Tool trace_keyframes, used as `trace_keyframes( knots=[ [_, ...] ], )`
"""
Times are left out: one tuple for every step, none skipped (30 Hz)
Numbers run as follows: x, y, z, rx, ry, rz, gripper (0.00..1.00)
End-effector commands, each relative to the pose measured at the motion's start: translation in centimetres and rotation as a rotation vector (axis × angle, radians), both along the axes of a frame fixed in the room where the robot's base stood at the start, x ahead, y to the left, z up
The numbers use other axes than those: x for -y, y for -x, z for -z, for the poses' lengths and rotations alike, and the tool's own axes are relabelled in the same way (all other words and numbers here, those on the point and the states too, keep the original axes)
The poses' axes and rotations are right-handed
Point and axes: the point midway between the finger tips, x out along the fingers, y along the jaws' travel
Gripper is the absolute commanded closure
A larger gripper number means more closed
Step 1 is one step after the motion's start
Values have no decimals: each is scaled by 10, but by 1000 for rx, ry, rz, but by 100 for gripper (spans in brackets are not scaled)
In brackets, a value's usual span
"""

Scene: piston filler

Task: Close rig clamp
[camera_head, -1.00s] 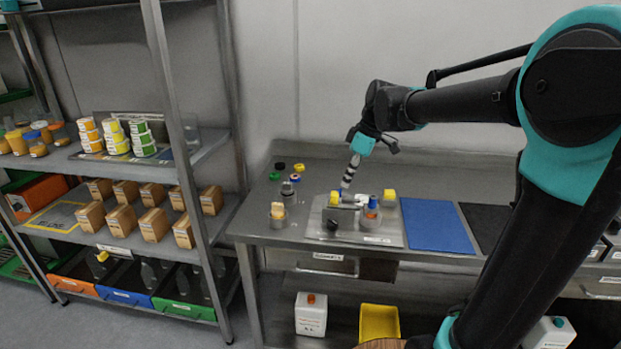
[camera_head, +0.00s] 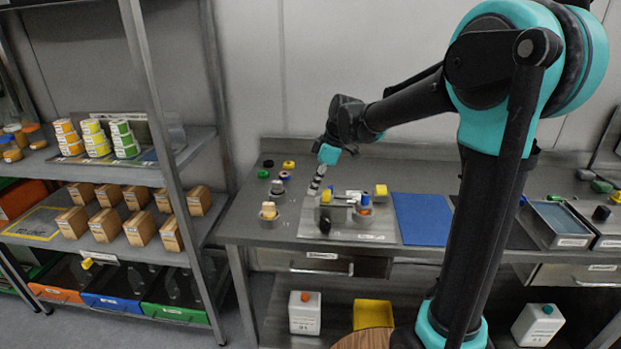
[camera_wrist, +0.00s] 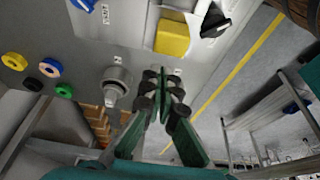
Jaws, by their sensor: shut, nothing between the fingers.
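The rig is a light grey plate (camera_head: 345,234) on the steel bench. It carries a yellow block (camera_head: 381,190), a cup with a blue and orange piece (camera_head: 364,203), another yellow piece (camera_head: 325,196) and a dark upright piece (camera_head: 325,226). I cannot tell for sure which part is the clamp. My gripper (camera_head: 315,187) points down at the plate's left rear side, close to the left yellow piece. In the wrist view, my gripper (camera_wrist: 165,88) is shut and empty. A yellow block (camera_wrist: 172,38) lies just beyond its fingertips, with a black piece (camera_wrist: 215,22) beside it.
A cup with a pale plug (camera_head: 269,211) stands left of the plate; it seems to show beside my fingers in the wrist view (camera_wrist: 115,85). Several coloured rings (camera_head: 283,175) lie at the bench's back left. A blue mat (camera_head: 420,218) is right of the plate. Shelves (camera_head: 175,170) stand left.

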Motion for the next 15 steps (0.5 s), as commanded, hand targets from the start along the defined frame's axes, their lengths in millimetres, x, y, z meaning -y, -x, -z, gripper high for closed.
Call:
trace_keyframes(
  knots=[
    [6, 0, 0, 0, 0, 3, 100],
    [9, 0, 0, 0, -1, 2, 100],
    [12, 0, 0, 1, -1, 1, 100],
    [14, 0, 0, 1, -1, 1, 100],
    [16, 0, 0, 1, -1, 1, 100],
    [17, 0, 0, 1, -1, 1, 100],
    [18, 0, 0, 1, -1, 1, 100],
    [19, 0, 0, 1, -1, 1, 100],
    [19, 0, 0, 0, -1, 0, 100],
    [19, 0, 0, 0, -1, 0, 100],
    [19, 0, 0, 0, -1, 0, 100],
    [19, 0, 0, 0, -1, 0, 100],
    [19, 0, 0, 0, -1, 0, 100],
    [19, 0, 0, 0, -1, 0, 100],
    [19, 0, 0, 0, -1, 0, 100]
  ],
)
